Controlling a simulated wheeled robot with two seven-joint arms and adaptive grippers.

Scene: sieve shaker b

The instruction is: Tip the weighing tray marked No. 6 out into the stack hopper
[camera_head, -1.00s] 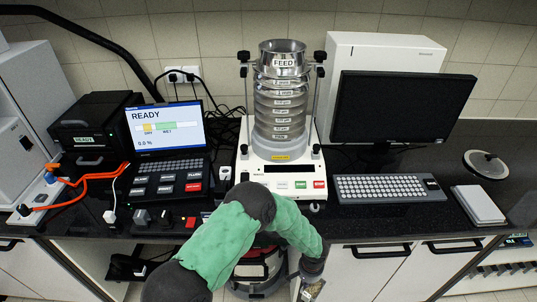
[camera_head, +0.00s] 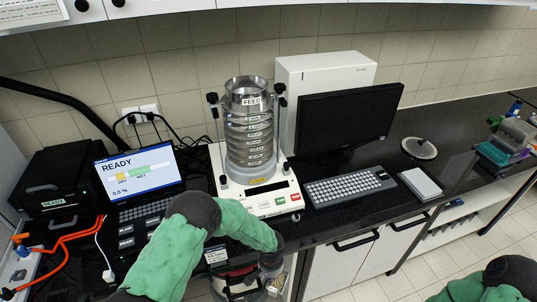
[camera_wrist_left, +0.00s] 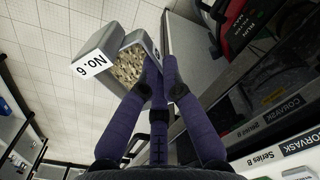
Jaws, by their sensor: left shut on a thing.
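The weighing tray marked No. 6 (camera_wrist_left: 93,64) shows in the left wrist view, filled with pale grey-brown granules (camera_wrist_left: 131,64). My left gripper (camera_wrist_left: 152,72) has its purple fingers closed on the tray's side. In the head view my left gripper (camera_head: 270,264) is low at the bench's front edge, below and in front of the sieve shaker; the tray is mostly hidden there. The stack hopper is the steel funnel marked FEED (camera_head: 251,101) on top of the sieve stack (camera_head: 249,140), with its mouth open upward. Of my right arm only a green-sleeved part shows at bottom right.
The shaker base (camera_head: 262,200) stands between a laptop reading READY (camera_head: 138,170) and a keyboard (camera_head: 349,187). A monitor (camera_head: 347,120) stands behind the keyboard. Clamp rods flank the funnel. A lid (camera_head: 418,148) and a white pad (camera_head: 420,184) lie right.

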